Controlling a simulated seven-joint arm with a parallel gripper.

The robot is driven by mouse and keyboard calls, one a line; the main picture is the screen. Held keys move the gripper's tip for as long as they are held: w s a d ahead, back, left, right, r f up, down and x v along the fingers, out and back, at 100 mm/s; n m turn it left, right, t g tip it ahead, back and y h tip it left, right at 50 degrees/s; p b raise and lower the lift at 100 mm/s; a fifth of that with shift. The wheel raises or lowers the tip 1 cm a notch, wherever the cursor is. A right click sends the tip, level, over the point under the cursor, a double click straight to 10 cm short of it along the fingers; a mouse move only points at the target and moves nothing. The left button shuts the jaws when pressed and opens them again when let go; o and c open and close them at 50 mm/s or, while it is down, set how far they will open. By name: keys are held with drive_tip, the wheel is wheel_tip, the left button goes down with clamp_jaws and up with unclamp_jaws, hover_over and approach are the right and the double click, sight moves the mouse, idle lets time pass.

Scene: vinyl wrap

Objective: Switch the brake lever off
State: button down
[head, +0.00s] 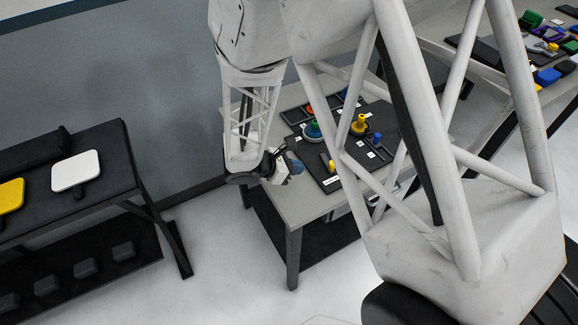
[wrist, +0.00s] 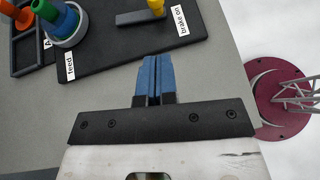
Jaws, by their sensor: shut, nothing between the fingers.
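The brake lever shows as a yellow knob (wrist: 156,7) at the top of the wrist view, cut by the frame edge. It stands at the right end of a short dark grey bar, beside the "brake on" label (wrist: 182,20). In the head view the yellow lever (head: 332,167) is near the front of the black control board (head: 331,186). My gripper (wrist: 153,62) has its blue fingers together with nothing between them. It is off the board's edge, apart from the lever. In the head view my gripper (head: 294,167) is left of the lever.
A blue and green dial (wrist: 66,25) stands by the "feed" label (wrist: 70,67), with an orange knob (wrist: 18,15) beyond it. Another yellow knob (head: 360,124) and a blue knob (head: 377,138) stand farther back on the board. The grey tabletop (wrist: 215,65) near the fingers is bare.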

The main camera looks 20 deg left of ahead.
sight(328, 160)
drive_tip(key=x, duration=0.6)
drive_tip(key=shift+w+d+r, duration=0.15)
drive_tip(key=shift+w+d, duration=0.05)
drive_tip(key=shift+d, duration=0.05)
drive_tip(key=shift+w+d, duration=0.8)
drive_tip(key=shift+d, duration=0.3)
